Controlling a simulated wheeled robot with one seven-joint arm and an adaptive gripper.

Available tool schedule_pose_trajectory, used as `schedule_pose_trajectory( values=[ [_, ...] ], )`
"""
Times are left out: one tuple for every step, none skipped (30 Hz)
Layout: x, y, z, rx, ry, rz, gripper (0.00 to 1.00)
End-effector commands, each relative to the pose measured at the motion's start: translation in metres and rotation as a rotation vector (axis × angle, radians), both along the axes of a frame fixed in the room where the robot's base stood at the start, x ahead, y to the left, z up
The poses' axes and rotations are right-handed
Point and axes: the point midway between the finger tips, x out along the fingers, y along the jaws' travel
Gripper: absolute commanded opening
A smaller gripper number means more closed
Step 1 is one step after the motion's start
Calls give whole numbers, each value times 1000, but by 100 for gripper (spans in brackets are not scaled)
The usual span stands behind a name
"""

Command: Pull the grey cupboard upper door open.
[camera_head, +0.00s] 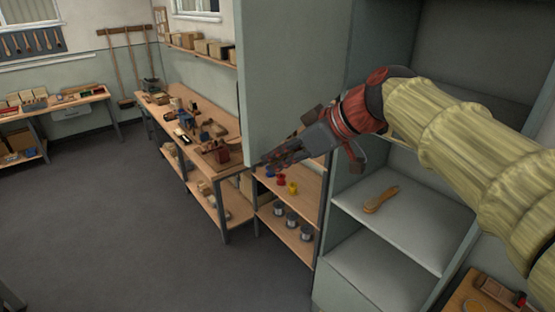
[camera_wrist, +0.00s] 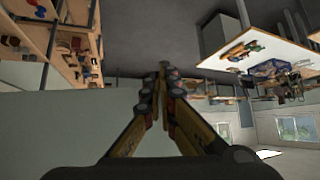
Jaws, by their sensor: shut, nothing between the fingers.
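The grey cupboard (camera_head: 400,285) stands at the right. Its upper door (camera_head: 290,65) stands swung well open to the left, with the upper compartment (camera_head: 470,60) exposed. My gripper (camera_head: 256,167) is shut and empty at the lower edge of the door, near its free lower corner. The gripper covers part of that edge, and I cannot tell whether it touches the door. In the wrist view the shut fingertips (camera_wrist: 162,78) point past a broad pale grey panel (camera_wrist: 60,125), which looks like the door. No handle is visible.
A wooden-handled brush (camera_head: 381,199) lies on a cupboard shelf. Left of the cupboard is a low shelf unit (camera_head: 305,185) with coloured pots and tins. A cluttered workbench (camera_head: 225,130) stands beyond. The grey floor (camera_head: 120,220) at left is clear.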

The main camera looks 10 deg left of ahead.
Motion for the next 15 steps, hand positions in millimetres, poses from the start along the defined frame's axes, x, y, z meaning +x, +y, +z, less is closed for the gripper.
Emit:
schedule_pose_trajectory(
  values=[
    [1, 3, 0, -1, 0, -3, 0],
    [1, 5, 0, -2, 2, -6, 0],
    [3, 10, 0, -4, 1, -15, 0],
    [5, 15, 0, -5, 2, -23, 0],
    [6, 20, 0, -6, 3, -33, 0],
    [9, 29, -1, -8, 4, -48, 0],
    [11, 35, -1, -8, 4, -62, 0],
    [13, 42, -1, -9, 5, -74, 0],
    [16, 51, -1, -9, 4, -91, 0],
    [19, 58, -1, -9, 5, -107, 0],
    [22, 65, 0, -9, 5, -120, 0],
    [26, 74, 1, -9, 5, -139, 0],
    [29, 82, 1, -8, 5, -154, 0],
    [32, 89, 1, -9, 5, -170, 0],
    [37, 99, 2, -10, 5, -190, 0]
  ],
)
